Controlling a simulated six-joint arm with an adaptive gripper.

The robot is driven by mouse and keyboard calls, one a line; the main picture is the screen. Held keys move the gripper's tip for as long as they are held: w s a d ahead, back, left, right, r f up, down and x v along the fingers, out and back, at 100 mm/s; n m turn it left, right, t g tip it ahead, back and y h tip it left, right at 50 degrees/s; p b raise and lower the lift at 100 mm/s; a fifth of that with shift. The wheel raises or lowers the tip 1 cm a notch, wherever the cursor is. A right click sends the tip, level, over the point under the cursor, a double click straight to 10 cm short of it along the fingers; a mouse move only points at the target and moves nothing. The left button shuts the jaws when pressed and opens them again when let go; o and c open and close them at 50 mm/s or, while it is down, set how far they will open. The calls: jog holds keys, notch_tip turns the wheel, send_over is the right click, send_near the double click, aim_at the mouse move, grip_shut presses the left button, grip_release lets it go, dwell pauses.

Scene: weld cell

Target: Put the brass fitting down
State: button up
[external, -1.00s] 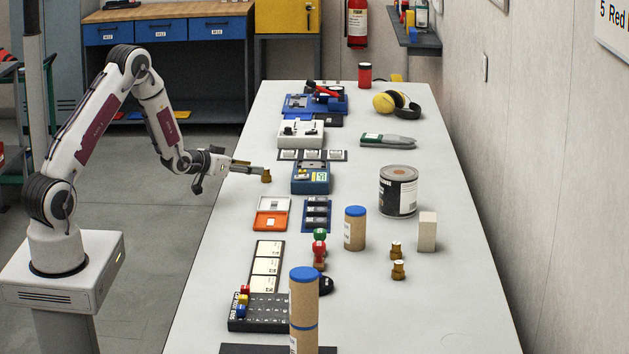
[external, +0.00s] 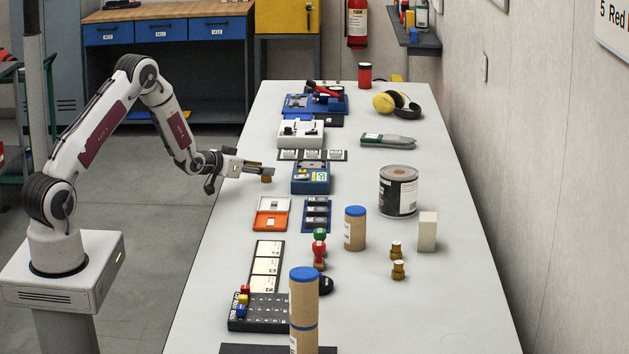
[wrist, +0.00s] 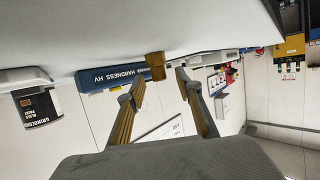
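A small brass fitting (external: 267,179) stands near the table's left edge, left of the blue hardness tester (external: 311,178). My gripper (external: 265,170) is right at the fitting, with its fingers reaching in from the left. In the wrist view the fingers (wrist: 160,77) are spread, with a gap on each side of the fitting (wrist: 155,66). There the fitting meets the grey table surface, which appears upside down. Two more brass fittings (external: 397,250) (external: 398,270) stand on the right part of the table.
Orange and white trays (external: 271,213) and a dark blue rack (external: 317,215) sit nearer the camera. A paint can (external: 398,191), a blue-capped tube (external: 355,229) and a pale block (external: 427,232) stand to the right. The table's left edge runs beneath my gripper.

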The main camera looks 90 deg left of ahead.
dwell(0.4)
grip_shut()
jog(key=shift+r, duration=0.15)
notch_tip(320, 180, up, 10)
dwell(0.8)
dwell(0.5)
